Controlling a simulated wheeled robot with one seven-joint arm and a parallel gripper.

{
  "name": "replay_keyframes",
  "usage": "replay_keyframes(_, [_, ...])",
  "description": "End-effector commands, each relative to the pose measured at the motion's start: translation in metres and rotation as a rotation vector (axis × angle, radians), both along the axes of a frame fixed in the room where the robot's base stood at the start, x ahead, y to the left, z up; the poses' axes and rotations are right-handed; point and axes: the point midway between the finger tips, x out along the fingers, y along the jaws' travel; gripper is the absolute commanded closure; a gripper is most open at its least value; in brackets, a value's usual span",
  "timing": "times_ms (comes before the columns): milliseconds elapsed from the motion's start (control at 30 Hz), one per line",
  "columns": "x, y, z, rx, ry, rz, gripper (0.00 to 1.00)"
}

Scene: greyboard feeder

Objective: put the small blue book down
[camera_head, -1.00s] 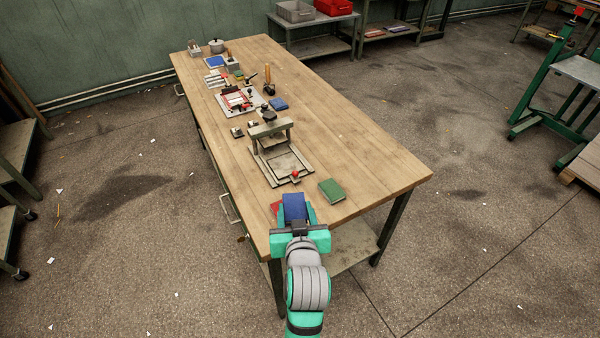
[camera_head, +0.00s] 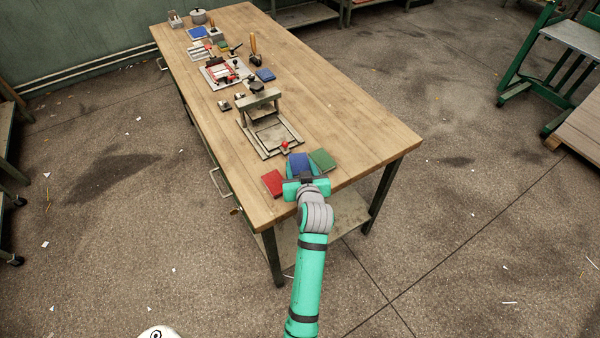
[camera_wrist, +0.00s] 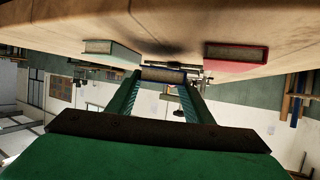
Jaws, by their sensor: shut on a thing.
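My gripper (camera_head: 302,173) is shut on the small blue book (camera_head: 298,161) at the near end of the workbench (camera_head: 365,128). In the wrist view, which is upside down, the blue book (camera_wrist: 163,75) is between the two green fingers (camera_wrist: 163,88). A dark shadow on the bench lies apart from the book, so it seems held a little above the wood. A red book (camera_head: 272,183) lies to its left and a green book (camera_head: 323,160) to its right in the head view. The wrist view also shows the green book (camera_wrist: 112,50) and red book (camera_wrist: 236,55).
A press with a grey frame (camera_head: 268,130) stands just behind the books. The right side of the bench is clear. The near edge is close to my gripper.

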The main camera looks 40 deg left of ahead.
Motion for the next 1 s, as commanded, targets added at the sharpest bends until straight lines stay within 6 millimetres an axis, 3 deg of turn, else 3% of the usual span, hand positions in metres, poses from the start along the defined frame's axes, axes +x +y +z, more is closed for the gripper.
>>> replay_keyframes(200, [-0.002,0.000,-0.027,0.000,0.002,0.001,0.76])
replay_keyframes(567, [-0.001,0.000,-0.030,-0.001,0.001,0.000,0.76])
replay_keyframes(600, [-0.001,0.000,-0.031,0.000,0.001,0.001,0.49])
replay_keyframes(667, [-0.001,0.000,-0.030,0.000,0.001,0.001,0.35])
replay_keyframes(1000, [-0.001,0.000,-0.028,0.000,0.000,0.001,0.35])
